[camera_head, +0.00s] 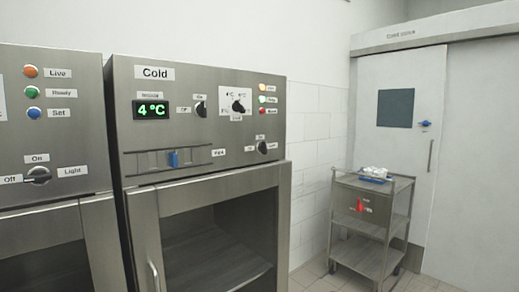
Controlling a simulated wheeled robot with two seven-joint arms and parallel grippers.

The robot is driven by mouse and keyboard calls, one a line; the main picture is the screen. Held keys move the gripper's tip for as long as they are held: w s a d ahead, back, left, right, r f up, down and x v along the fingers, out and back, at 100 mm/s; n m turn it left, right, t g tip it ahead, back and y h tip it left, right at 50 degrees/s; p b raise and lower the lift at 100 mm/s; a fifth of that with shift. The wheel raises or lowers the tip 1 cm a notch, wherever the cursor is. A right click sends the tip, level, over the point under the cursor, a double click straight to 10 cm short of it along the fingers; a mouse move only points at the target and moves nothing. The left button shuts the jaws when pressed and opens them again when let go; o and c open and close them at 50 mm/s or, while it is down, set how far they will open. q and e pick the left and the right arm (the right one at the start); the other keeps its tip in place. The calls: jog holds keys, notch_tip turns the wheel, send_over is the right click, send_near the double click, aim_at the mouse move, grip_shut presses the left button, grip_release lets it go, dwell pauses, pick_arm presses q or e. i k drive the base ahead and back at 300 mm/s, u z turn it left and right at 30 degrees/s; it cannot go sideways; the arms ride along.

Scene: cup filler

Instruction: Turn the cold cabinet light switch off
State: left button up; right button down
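The cold cabinet (200,83) stands in the middle of the head view, with a "Cold" label and a green "4 °C" display (152,110) on its steel panel. A small black rotary switch (263,147) sits at the panel's lower right, with an "On" label above it and small labels to its left. Another black rotary switch (200,108) sits right of the display between "Off" and "On" labels. The small print and exact pointer settings are too small to read surely. Neither of my grippers is in view.
A black dial (238,106) and colored lamps (263,99) are on the same panel. A blue slider (173,158) is lower left. The left cabinet (60,130) has its own light knob (38,175). A steel trolley (370,215) stands right, before a cold-store door (395,140).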

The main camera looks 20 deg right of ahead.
aim_at(263, 146)
jog(key=k, duration=1.3)
jog(key=z, duration=0.65)
jog(key=i, duration=0.6)
jog(key=z, duration=1.25)
jog(key=i, duration=1.65)
jog(key=u, duration=1.1)
jog(key=i, duration=0.8)
jog(key=u, duration=0.8)
